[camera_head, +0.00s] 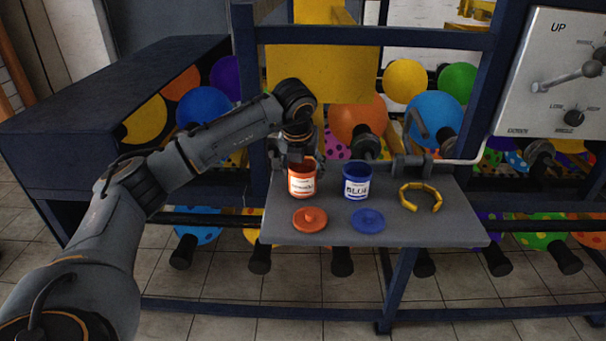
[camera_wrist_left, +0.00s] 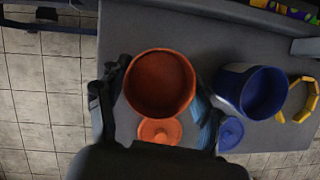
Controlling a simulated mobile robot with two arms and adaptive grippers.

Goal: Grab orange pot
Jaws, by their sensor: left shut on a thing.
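The orange pot (camera_head: 302,184) with a white label is at the left of the grey shelf, with no lid on it. My left gripper (camera_head: 297,158) reaches down over it from above, and its fingers are partly hidden behind the pot's rim. In the left wrist view the open round mouth of the orange pot (camera_wrist_left: 160,84) sits between the two fingers of my left gripper (camera_wrist_left: 160,100), which is shut on the pot. I cannot tell if the pot is lifted off the shelf. My right gripper is in neither view.
A blue pot (camera_head: 357,183) stands right of the orange one. An orange lid (camera_head: 310,219) and a blue lid (camera_head: 368,220) lie in front of them on the shelf (camera_head: 450,222). A yellow ring-shaped piece (camera_head: 421,197) is at the right. A blue frame post (camera_head: 246,95) rises behind my arm.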

